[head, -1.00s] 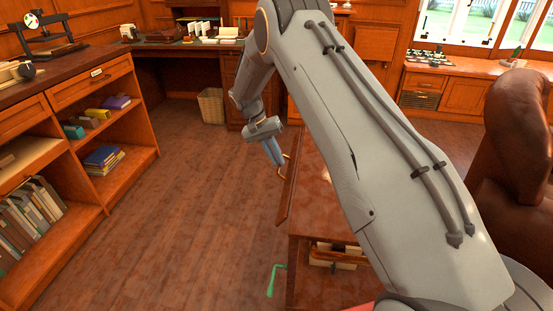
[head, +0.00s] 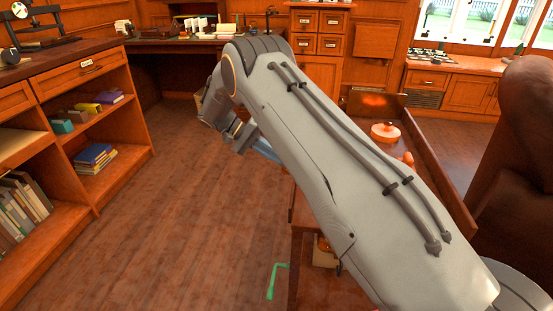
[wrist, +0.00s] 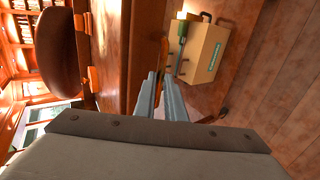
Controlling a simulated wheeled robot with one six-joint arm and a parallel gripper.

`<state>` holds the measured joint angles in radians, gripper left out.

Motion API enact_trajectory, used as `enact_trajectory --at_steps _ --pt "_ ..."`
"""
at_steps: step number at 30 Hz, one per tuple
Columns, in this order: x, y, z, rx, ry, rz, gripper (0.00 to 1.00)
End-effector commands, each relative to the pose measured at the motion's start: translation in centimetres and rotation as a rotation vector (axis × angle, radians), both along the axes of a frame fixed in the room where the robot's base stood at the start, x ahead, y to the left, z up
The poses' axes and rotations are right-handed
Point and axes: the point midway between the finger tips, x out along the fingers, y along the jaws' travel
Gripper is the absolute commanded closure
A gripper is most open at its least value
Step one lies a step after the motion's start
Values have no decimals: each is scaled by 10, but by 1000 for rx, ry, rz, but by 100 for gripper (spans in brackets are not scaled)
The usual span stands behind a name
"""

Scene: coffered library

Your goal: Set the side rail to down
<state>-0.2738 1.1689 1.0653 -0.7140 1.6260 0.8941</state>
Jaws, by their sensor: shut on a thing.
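My gripper (head: 266,149) is low beside the left edge of the wooden table, partly hidden by my own arm in the head view. The handle is beside a brown wooden board, which looks like the side rail (wrist: 146,40). My arm hides most of this side of the table in the head view, so I cannot tell the rail's exact angle.
An orange round object (head: 385,132) is on the table, by a raised wooden edge (head: 440,150). A green crank (head: 275,280) juts out low at the front. A tan box (wrist: 207,50) shows in the wrist view. Shelves (head: 70,150) stand left; the floor between is clear.

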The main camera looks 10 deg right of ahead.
Motion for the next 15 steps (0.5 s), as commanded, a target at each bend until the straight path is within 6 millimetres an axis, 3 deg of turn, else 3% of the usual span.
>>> enact_trajectory --at_steps 12,13,15 --pt "-1 -2 -2 -8 6 0 100" --pt "-1 -2 -3 -8 6 0 88" --pt "-1 -2 -2 -8 6 -1 77"
